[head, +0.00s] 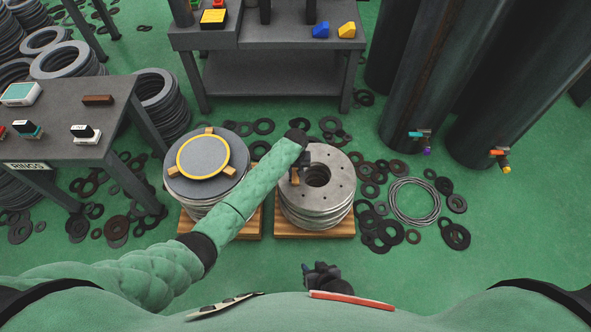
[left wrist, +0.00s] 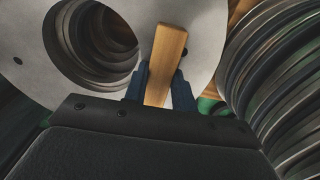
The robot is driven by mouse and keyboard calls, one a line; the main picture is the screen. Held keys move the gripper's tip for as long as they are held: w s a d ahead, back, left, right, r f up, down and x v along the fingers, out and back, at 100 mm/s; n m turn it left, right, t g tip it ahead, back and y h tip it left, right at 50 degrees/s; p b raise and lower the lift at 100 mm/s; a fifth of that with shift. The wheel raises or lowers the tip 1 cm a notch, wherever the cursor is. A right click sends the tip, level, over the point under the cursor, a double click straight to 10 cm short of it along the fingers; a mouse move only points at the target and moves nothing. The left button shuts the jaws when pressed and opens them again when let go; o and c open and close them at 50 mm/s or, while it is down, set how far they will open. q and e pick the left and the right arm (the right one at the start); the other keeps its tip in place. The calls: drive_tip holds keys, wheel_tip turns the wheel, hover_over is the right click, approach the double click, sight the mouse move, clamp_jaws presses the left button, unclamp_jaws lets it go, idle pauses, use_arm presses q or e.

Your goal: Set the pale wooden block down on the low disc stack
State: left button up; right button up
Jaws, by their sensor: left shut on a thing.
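The pale wooden block (left wrist: 166,60) is clamped upright between the dark fingers of my left gripper (left wrist: 158,88). In the head view my left gripper (head: 297,172) is over the left part of the disc stack with the open centre hole (head: 335,170); the arm partly covers that stack. In the left wrist view the stack's grey top plate (left wrist: 205,30) lies behind the block. I cannot tell whether the block touches the plate. My right gripper (head: 327,279) is low at the bottom centre, away from the stacks; its fingers are too small to read.
A second disc stack (head: 178,178), with a yellow ring and wooden blocks on top, stands to the left. Both stacks rest on wooden pallets. Loose dark rings lie around them. A table (head: 60,130) is at left, a bench (head: 270,75) behind, and dark cylinders (head: 490,90) at right.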

use_arm(q)
drive_tip(key=o, duration=1.1)
drive_tip(key=shift+c, duration=0.2)
use_arm(e)
drive_tip(key=shift+s, duration=0.25)
drive_tip(key=shift+f, duration=0.1)
use_arm(q)
wheel_tip(320, 180, up, 7)
drive_tip(key=shift+p, duration=0.4)
drive_tip(key=shift+r, duration=0.4)
use_arm(e)
drive_tip(key=shift+w+r, duration=0.4)
drive_tip(key=shift+r, duration=0.2)
drive_tip(key=shift+s, duration=0.2)
